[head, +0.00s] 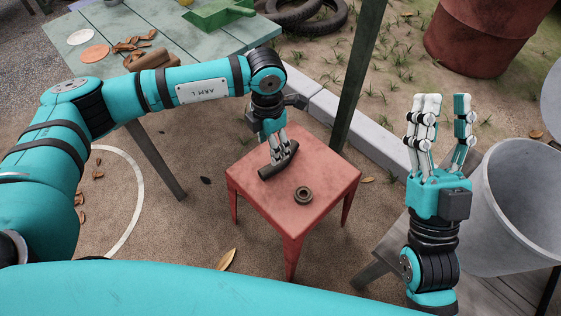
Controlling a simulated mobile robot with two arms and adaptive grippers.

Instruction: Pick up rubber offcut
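A dark, slightly curved rubber piece (266,173), which looks like the rubber offcut, is at the top of a small red stool (318,179). My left gripper (278,158) points down over the stool with its fingertips at the middle of this piece. The fingers cover part of it, and I cannot tell whether they are closed on it or whether it is lifted. My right gripper (444,122) points up at the right, with its fingers apart and nothing between them.
A dark ring (303,195) lies on the stool near the rubber piece. A green table (178,38) with several items stands at the back left. A grey bucket (510,225) is beside my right gripper. A dark post (358,75) rises behind the stool.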

